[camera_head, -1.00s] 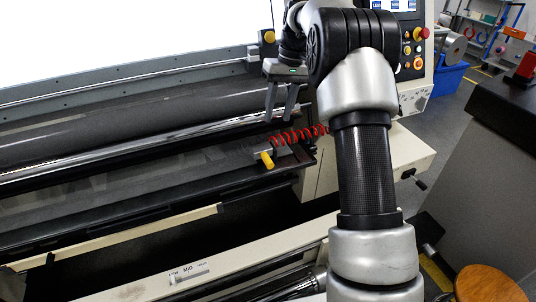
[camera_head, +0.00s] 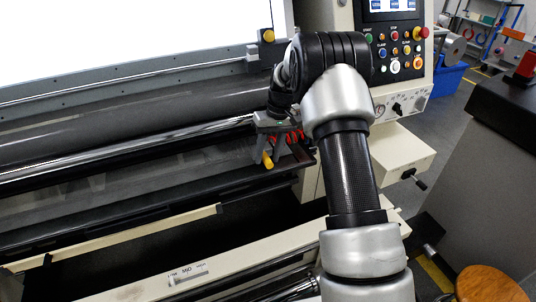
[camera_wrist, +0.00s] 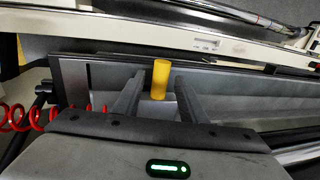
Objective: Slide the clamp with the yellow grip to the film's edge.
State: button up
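The clamp's yellow grip (camera_head: 267,160) stands at the right end of the lower rail, in front of the red coiled hose. In the wrist view the yellow grip (camera_wrist: 160,80) stands between the two grey fingers of my gripper (camera_wrist: 161,84), with a visible gap to the right finger. My gripper (camera_head: 274,148) is lowered over the clamp in the head view and is open. The clamp's body is mostly hidden by my gripper. I cannot make out the film's edge clearly.
A bright white light panel (camera_head: 120,35) fills the back left. A shiny roller (camera_head: 110,155) runs along the machine. The red hose (camera_wrist: 22,117) lies beside my gripper. A control panel (camera_head: 397,50) is at the right. Another yellow knob (camera_head: 267,35) sits on the upper rail.

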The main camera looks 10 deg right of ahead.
grip_shut()
jog(key=d, duration=0.3)
jog(key=w+d, duration=0.1)
jog(key=d, duration=0.2)
jog(key=w+d+p, duration=0.1)
jog(key=d, duration=0.3)
grip_release()
jog(key=shift+a, duration=0.1)
jog(key=d+r+p, duration=0.1)
jog(key=d+r, duration=0.2)
jog(key=r, duration=1.4)
jog(key=shift+w+d, duration=0.2)
jog(key=shift+w, duration=0.1)
